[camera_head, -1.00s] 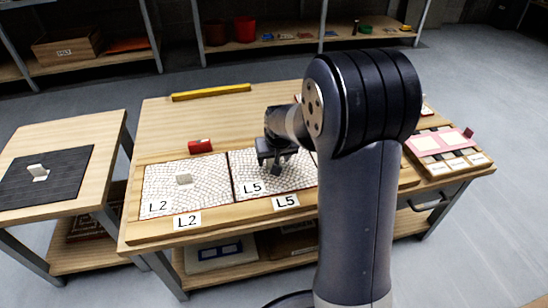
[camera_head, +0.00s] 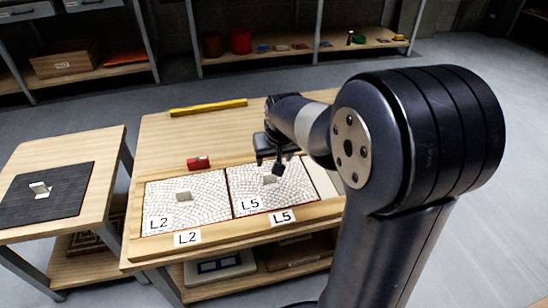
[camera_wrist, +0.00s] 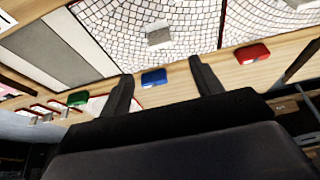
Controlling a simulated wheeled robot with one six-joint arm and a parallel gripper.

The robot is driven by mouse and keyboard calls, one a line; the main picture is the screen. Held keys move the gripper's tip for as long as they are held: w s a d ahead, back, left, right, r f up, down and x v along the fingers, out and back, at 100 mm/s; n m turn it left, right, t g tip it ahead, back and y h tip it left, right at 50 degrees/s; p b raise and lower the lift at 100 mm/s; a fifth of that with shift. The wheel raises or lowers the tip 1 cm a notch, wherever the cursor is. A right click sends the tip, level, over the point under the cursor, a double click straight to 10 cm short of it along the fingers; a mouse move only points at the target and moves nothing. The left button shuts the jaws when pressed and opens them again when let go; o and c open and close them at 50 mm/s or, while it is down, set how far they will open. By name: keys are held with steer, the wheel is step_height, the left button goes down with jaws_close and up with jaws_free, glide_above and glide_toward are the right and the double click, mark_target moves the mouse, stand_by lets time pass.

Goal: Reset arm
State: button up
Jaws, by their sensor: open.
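My gripper (camera_head: 271,163) is open and empty in the head view, raised over the back part of the L5 mosaic panel (camera_head: 245,193). Its two spread fingers also show in the wrist view (camera_wrist: 160,82), with nothing held between them. A pale tile piece (camera_head: 270,180) sits on the L5 panel just below the gripper. The L2 panel (camera_head: 160,205) lies to its left with a similar pale piece (camera_head: 184,197) on it. My arm hides the right part of the workbench.
A red block (camera_head: 198,163) stands behind the panels and a yellow bar (camera_head: 208,107) lies at the bench's back. The wrist view shows blue (camera_wrist: 153,77) and green (camera_wrist: 77,99) blocks. A side table (camera_head: 90,150) with a dark mat (camera_head: 60,175) is at left.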

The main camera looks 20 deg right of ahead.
mark_target(271, 175)
steer(key=b+x, duration=0.4)
steer(key=x, duration=0.8)
steer(key=shift+s+f, duration=0.1)
steer(key=shift+f, duration=0.1)
step_height(271, 175, up, 2)
steer(key=shift+p, duration=0.5)
steer(key=shift+r, duration=0.65)
